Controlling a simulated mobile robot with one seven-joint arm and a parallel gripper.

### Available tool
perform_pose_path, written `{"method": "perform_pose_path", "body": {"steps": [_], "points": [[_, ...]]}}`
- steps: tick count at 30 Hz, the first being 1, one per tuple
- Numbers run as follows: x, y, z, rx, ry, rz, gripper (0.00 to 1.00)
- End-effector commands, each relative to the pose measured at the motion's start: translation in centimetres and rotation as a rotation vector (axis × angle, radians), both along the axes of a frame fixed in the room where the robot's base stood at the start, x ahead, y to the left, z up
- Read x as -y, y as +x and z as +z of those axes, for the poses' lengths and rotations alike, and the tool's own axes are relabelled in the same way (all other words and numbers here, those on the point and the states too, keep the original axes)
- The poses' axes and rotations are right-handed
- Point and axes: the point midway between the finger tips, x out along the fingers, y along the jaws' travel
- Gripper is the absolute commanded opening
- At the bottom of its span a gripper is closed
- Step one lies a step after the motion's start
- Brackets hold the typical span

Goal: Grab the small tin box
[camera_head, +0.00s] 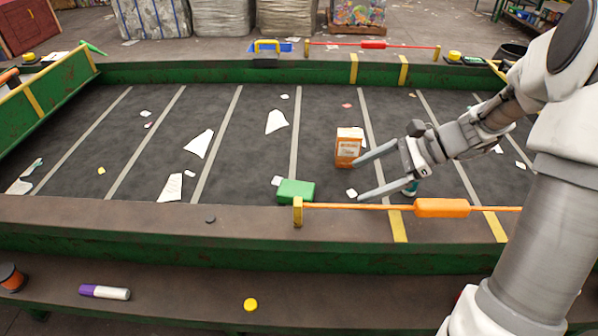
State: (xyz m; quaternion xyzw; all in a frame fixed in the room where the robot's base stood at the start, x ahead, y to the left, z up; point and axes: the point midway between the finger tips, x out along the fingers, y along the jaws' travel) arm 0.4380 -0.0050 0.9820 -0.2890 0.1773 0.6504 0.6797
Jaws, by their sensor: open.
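Two small boxes lie on the dark belt, and I cannot tell for certain which is the tin box. A green, flat, plain box (295,190) lies near the belt's front edge. An orange-brown box (348,148) with a white top and label stands upright farther back. My gripper (360,179) reaches in from the right with its two fingers spread and nothing seen between them. Its upper fingertip is close to the orange-brown box's lower right side in the picture; contact is unclear. The green box is left of the lower fingertip, with a gap between.
A teal item (411,188) is partly hidden behind the lower finger. An orange-handled rod (441,208) runs along the front ledge. Paper scraps (199,143) litter the belt. A marker (104,292) and yellow cap (250,305) lie on the front shelf. Green side walls border the belt.

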Motion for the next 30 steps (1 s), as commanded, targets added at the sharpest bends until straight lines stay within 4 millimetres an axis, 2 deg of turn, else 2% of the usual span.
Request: {"method": "perform_pose_path", "body": {"steps": [6,14,17,30], "points": [[1.2,1.3,-2.8,-0.096,0.191,-0.120,1.00],[1.7,2.1,-4.3,-0.136,0.296,-0.186,1.00],[0.7,2.3,-4.7,-0.137,0.302,-0.187,1.00],[-7.4,3.9,-8.2,-0.138,0.298,-0.187,1.00]]}}
